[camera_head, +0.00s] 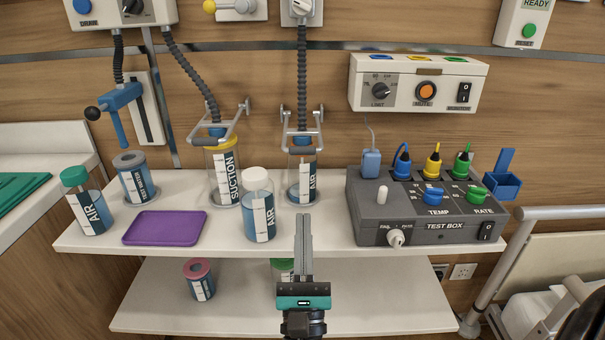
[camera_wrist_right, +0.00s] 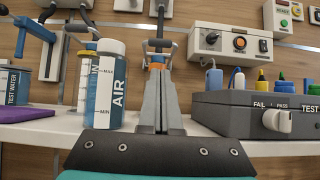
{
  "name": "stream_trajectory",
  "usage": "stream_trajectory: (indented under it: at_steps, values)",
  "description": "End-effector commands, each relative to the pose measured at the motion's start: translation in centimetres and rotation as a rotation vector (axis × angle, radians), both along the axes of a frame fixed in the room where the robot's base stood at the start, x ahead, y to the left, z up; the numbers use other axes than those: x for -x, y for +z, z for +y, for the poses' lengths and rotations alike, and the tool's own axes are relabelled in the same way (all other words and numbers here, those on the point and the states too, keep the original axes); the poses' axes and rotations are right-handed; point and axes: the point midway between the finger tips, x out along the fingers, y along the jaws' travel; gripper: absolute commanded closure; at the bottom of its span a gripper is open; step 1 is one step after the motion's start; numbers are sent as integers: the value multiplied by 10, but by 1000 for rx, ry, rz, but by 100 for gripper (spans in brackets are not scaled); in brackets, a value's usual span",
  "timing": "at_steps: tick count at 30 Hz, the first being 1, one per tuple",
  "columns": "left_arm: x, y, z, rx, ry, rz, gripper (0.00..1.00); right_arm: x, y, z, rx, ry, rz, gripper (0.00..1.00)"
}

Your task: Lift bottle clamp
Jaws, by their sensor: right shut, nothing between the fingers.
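Two bottle clamps hang on the wall over the shelf: the left clamp (camera_head: 220,139) over a yellow-lidded SUCTION bottle (camera_head: 224,178), and the right clamp (camera_head: 302,149) over an AIR bottle (camera_head: 302,182). Both have grey frames and blue necks under ribbed hoses. My right gripper (camera_head: 303,218) is shut and empty, pointing at the right clamp from in front, apart from it. In the right wrist view its fingers (camera_wrist_right: 160,80) cover the bottle under the right clamp (camera_wrist_right: 159,46). My left gripper is not in view.
A white-capped AIR bottle (camera_head: 259,205) stands close left of my right gripper. The grey test box (camera_head: 425,205) stands to the right. A purple tray (camera_head: 165,228), a green-capped bottle (camera_head: 88,203) and a grey-capped bottle (camera_head: 135,178) are at left. More bottles stand on the lower shelf (camera_head: 390,300).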

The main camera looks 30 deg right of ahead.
Motion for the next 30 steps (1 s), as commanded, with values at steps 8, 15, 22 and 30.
stream_trajectory:
  at_steps: [8,15,22,30]
  values:
    - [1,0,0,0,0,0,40,-6,6,-3,2,-1,-1,100]
    - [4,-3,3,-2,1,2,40,-34,31,-21,2,-3,-2,100]
    - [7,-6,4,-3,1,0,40,-59,51,-36,2,-2,-1,100]
    - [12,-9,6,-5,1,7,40,-70,59,-42,3,-1,4,100]
